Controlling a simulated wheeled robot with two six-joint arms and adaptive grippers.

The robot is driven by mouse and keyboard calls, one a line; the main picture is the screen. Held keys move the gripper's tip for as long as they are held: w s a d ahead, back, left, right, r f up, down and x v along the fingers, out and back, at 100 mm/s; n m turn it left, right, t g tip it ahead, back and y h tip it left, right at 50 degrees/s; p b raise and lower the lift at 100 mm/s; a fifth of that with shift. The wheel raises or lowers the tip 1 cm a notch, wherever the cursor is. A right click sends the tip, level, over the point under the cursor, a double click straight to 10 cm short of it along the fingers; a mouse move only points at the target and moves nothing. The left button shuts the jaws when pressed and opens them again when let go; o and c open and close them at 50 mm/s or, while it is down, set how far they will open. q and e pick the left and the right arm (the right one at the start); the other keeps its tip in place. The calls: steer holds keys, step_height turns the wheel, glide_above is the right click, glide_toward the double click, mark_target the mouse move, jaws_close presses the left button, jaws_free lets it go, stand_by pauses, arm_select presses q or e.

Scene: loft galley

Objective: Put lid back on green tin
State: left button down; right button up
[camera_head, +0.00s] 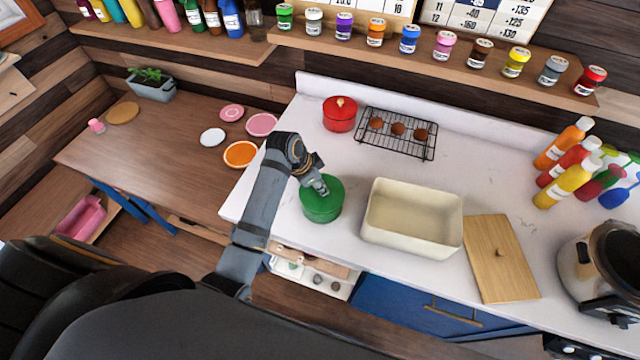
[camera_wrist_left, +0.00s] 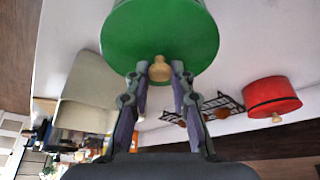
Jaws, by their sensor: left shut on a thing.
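The green tin (camera_head: 322,208) stands on the white counter, left of the cream baking dish. Its round green lid (camera_wrist_left: 160,30) has a small wooden knob (camera_wrist_left: 160,69). My left gripper (camera_head: 322,188) reaches over the tin from the left, fingers pointing down. In the left wrist view, my left gripper (camera_wrist_left: 159,70) is shut on the knob, one finger on each side. The lid is over the tin's top; whether it sits fully down on the rim cannot be told. My right gripper is not in view.
A cream baking dish (camera_head: 369,226) stands close right of the tin, with a wooden lid (camera_head: 500,270) beside it. Behind are a red pot (camera_head: 339,116) and a wire rack (camera_head: 397,146) with brown balls. Bottles (camera_head: 563,146) and a cooker (camera_head: 585,260) are at the right.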

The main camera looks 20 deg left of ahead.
arm_select(q)
steer(key=c, duration=0.6)
jaws_free()
steer(key=shift+r, duration=3.55)
